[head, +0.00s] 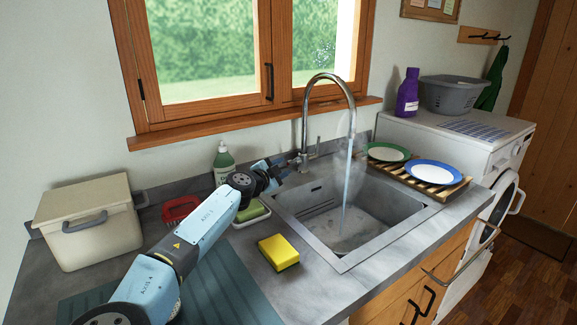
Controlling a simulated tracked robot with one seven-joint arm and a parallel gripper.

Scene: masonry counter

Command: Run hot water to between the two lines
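The steel sink (317,222) is set in the grey counter. The tall curved tap (305,120) stands behind it. A stream of water (347,185) runs from the spout into the basin, with pale steam around it. Shallow water (350,243) seems to lie on the basin floor; its level is unclear. I cannot make out the two lines. My gripper (288,165) is at the left side of the tap base, close to a tap handle. Its fingers are small and partly hidden, so I cannot tell whether they touch or grip the handle.
A yellow sponge (279,252) lies left of the sink. Plates (432,173) sit on a wooden rack (440,190) to the right. A purple bottle (407,93) stands beyond.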

